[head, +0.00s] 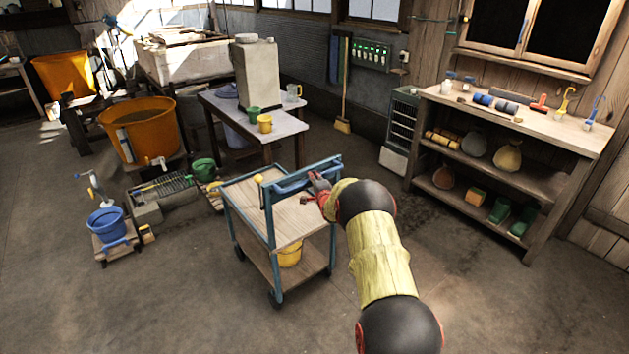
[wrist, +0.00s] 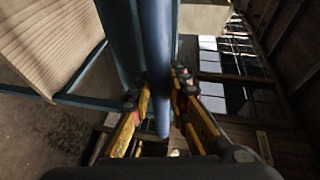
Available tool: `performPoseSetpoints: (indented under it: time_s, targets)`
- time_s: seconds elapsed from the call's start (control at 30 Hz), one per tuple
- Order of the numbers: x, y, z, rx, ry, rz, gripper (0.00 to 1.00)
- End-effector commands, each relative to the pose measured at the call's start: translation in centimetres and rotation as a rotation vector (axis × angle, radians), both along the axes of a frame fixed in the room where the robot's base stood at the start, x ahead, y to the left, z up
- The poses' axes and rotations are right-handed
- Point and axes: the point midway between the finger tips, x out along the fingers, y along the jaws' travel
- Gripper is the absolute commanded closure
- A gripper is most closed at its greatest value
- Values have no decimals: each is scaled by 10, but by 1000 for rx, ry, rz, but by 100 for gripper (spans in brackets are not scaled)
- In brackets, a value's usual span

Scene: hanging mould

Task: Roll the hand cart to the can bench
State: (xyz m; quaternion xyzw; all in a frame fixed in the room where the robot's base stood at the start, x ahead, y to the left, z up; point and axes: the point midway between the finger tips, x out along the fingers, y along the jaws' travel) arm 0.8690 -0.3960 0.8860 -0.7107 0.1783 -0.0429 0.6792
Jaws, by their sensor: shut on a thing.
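The hand cart (head: 270,210) has a blue frame and two wooden shelves, and stands upright on the floor in the middle of the head view. A yellow bucket (head: 290,254) is on its lower shelf. My gripper (head: 312,188) is shut on the blue handle (head: 292,184) at the cart's near right end. In the wrist view the fingers (wrist: 160,100) lie on both sides of the blue bar (wrist: 156,60). A bench (head: 222,107) bearing a large pale can (head: 257,80) stands behind the cart. The cart and bench appear apart.
A shelf unit (head: 530,183) with tools and pots stands at the right. An orange tub (head: 140,135), a low grated stand (head: 165,190) and a blue bucket (head: 106,223) are at the left. A broom (head: 343,110) leans on the back wall. The front floor is clear.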

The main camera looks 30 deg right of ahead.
Motion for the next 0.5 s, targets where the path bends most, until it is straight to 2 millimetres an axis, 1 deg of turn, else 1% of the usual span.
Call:
performPoseSetpoints:
  time_s: [0.1,0.13,0.43,0.5]
  targets:
    - [2,2,2,-1,-2,3,100]
    - [2,2,2,-2,-3,3,83]
    - [1,1,2,-1,-3,2,66]
    - [1,1,2,-1,-3,2,64]
